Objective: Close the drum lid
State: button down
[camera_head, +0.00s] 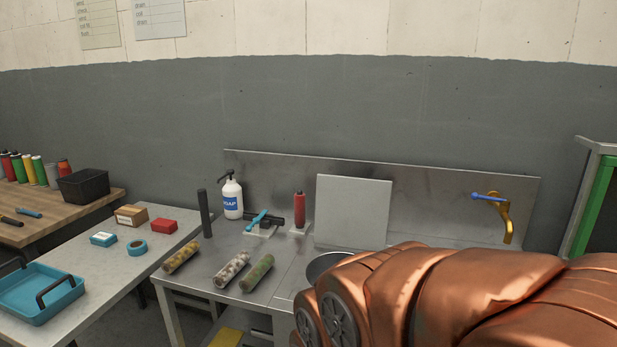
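A flat, square light grey panel (352,212) stands upright at the back of the metal bench, leaning near the backsplash. It looks like a raised lid, but I cannot be sure that it is the drum lid. In front of it is a round, dark opening with a metal rim (322,266), partly hidden by my copper-coloured arm. No drum body can be made out. My arm fills the lower right, and my gripper is not in view.
On the metal bench (217,253) are a soap bottle (232,198), a red cylinder (300,208), a dark upright post (205,213) and several patterned rolls (257,273). A brass tap (505,217) is at right. A side table holds a blue tray (38,296).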

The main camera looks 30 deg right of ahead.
aim_at(353, 213)
jog(key=z, duration=0.1)
jog(key=i, duration=1.25)
jog(key=z, duration=0.65)
